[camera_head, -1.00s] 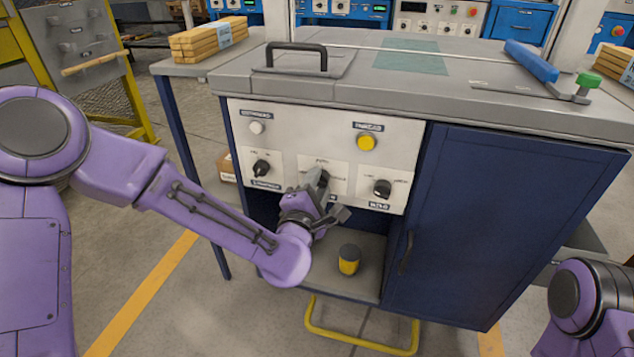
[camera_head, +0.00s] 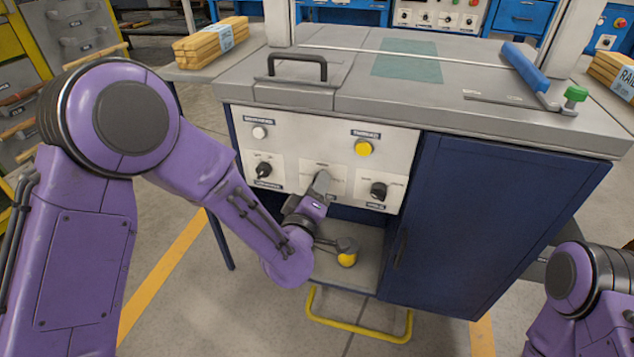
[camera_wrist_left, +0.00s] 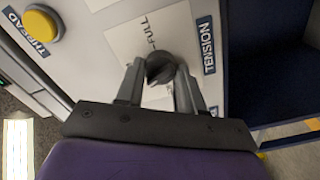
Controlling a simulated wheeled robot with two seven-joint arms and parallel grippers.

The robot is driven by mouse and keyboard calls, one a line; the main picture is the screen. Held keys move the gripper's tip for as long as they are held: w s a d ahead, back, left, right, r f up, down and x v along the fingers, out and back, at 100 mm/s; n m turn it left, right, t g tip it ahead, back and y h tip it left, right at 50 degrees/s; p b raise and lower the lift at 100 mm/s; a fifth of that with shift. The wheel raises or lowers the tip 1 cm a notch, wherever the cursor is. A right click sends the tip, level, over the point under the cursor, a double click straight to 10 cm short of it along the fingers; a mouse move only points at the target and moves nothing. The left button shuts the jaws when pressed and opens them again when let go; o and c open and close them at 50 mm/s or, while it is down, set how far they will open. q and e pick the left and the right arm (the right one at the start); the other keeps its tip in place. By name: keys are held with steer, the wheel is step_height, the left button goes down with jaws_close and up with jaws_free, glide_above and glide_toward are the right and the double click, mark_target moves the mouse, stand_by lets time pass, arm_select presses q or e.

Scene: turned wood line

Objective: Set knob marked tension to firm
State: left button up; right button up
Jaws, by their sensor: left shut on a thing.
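The tension knob (camera_wrist_left: 160,68) is a dark round knob on a white plate in the left wrist view. The blue label TENSION (camera_wrist_left: 208,45) is beside it, and the word FULL is printed on the plate. Other plate marks are hidden by my fingers, so I cannot read the knob's setting. My left gripper (camera_wrist_left: 160,77) is shut on the knob, one finger on each side. In the head view my left gripper (camera_head: 321,184) is at the middle plate of the white panel (camera_head: 310,137) and covers the knob. My right gripper is out of view.
Black knobs flank the middle plate, at left (camera_head: 263,170) and right (camera_head: 378,190). A yellow button (camera_head: 363,148) and a white button (camera_head: 260,132) are above. A blue door (camera_head: 480,220) is at right.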

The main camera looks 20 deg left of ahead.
arm_select(q)
steer(key=shift+m+p, duration=0.8)
steer(key=shift+m, duration=1.5)
steer(key=o, duration=1)
steer(key=shift+o, duration=0.2)
steer(key=shift+s, duration=0.1)
steer(key=s+p, duration=0.1)
steer(key=s, duration=0.9)
steer(key=shift+s, duration=0.2)
